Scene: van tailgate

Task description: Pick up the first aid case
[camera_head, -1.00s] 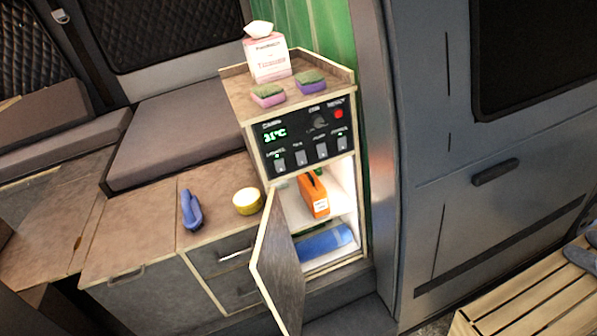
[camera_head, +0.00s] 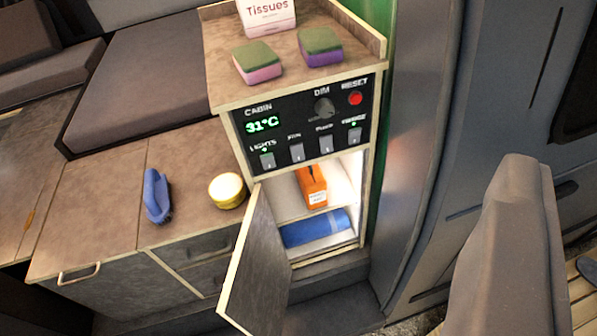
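An orange case (camera_head: 312,188) with a handle on top and a pale label on its front stands on the upper shelf of the lit cabinet (camera_head: 367,195). It may be the first aid case; its label is too small to read. The cabinet's door (camera_head: 258,265) hangs open to the left and front. A blue rolled item (camera_head: 316,229) lies on the shelf below the case. My gripper is not in view.
A control panel (camera_head: 300,124) is above the opening; a tissue box (camera_head: 268,14) and two sponges (camera_head: 258,62) (camera_head: 320,46) are on top. A blue brush (camera_head: 157,196) and yellow tub (camera_head: 227,190) sit on the left counter. A grey seat-like shape (camera_head: 510,255) stands at right.

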